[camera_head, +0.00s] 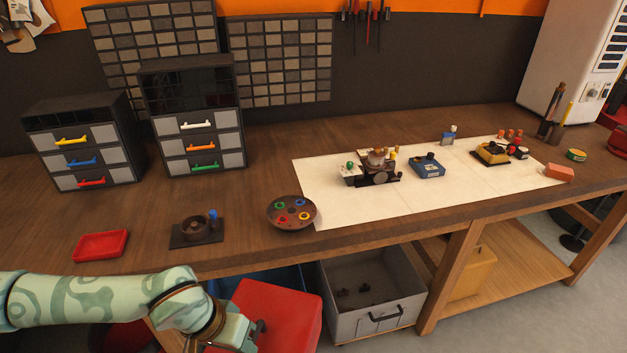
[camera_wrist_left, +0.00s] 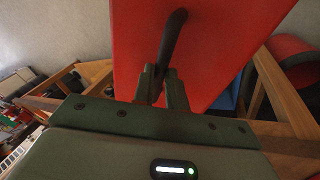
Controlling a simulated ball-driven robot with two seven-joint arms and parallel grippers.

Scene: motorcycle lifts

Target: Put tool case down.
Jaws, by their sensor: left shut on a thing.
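The red tool case (camera_head: 285,312) hangs in front of the workbench's near edge, at the bottom middle of the head view. My left gripper (camera_head: 256,332) is shut on its dark handle. In the left wrist view the two fingers of the gripper (camera_wrist_left: 164,88) close around the black handle (camera_wrist_left: 172,40), and the red face of the case (camera_wrist_left: 225,45) fills the upper middle. The underside of the case is out of view. My right gripper is not in view.
The wooden workbench (camera_head: 255,215) carries drawer cabinets (camera_head: 200,150), a red tray (camera_head: 101,246), a round parts dish (camera_head: 291,212) and a white mat (camera_head: 345,210) with carburettor-like parts. Bare wood lies between cabinets and tray. A grey bin (camera_head: 375,295) sits below.

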